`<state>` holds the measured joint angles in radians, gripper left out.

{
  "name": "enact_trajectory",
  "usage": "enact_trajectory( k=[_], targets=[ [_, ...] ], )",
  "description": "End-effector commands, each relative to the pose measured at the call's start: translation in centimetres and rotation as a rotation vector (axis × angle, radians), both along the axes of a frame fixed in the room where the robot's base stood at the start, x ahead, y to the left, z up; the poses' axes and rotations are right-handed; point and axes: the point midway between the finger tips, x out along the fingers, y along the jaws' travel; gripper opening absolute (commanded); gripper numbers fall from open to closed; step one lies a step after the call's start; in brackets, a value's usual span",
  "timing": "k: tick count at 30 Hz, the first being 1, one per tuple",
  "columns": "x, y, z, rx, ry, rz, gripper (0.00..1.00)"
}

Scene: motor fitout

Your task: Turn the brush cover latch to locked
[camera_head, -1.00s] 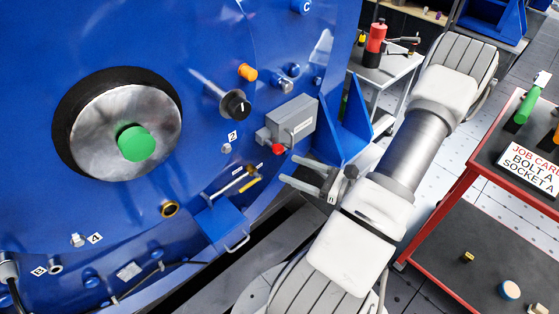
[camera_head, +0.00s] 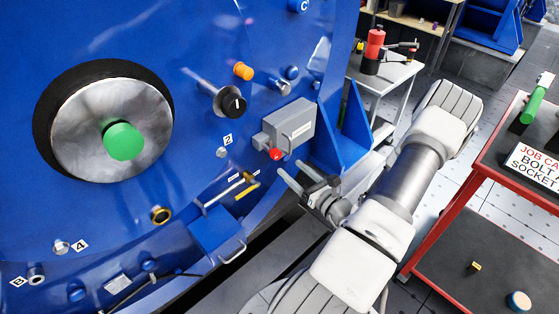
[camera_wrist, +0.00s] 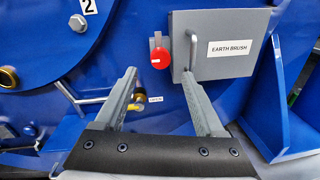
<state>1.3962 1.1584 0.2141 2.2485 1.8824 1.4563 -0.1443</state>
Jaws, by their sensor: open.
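The brush cover (camera_head: 291,121) is a grey box on the blue motor housing; in the wrist view its grey plate (camera_wrist: 225,62) is labelled EARTH BRUSH and carries a bar handle (camera_wrist: 193,52). The latch with a round red knob (camera_head: 275,154) sits at the cover's left edge; in the wrist view the red knob (camera_wrist: 161,58) hangs below a small grey tab. My gripper (camera_head: 288,168) is open and empty, just below and in front of the cover. In the wrist view my gripper (camera_wrist: 160,76) has the red knob between and beyond its fingertips, with no contact visible.
A black rotary knob (camera_head: 232,103) and an orange knob (camera_head: 243,71) project from the housing. A blue bracket (camera_head: 345,130) stands right of the cover. A yellow-ended lever (camera_head: 240,184) lies lower left. A red cart (camera_head: 452,208) stands at right.

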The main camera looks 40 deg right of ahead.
Motion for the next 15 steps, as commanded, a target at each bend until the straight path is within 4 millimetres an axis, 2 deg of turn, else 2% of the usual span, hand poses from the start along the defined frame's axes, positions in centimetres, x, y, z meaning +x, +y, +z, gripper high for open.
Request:
enact_trajectory(
  k=[1, 6, 10, 15],
  targets=[
    [1.2, 0.1, -0.1, -0.002, -0.003, 0.004, 0.72],
    [4.3, 0.1, -0.1, -0.001, -0.002, 0.004, 0.72],
    [5.8, 0.0, -0.1, -0.002, -0.001, 0.002, 0.72],
    [6.8, 0.0, 0.0, -0.001, 0.000, 0.001, 0.72]
  ],
)
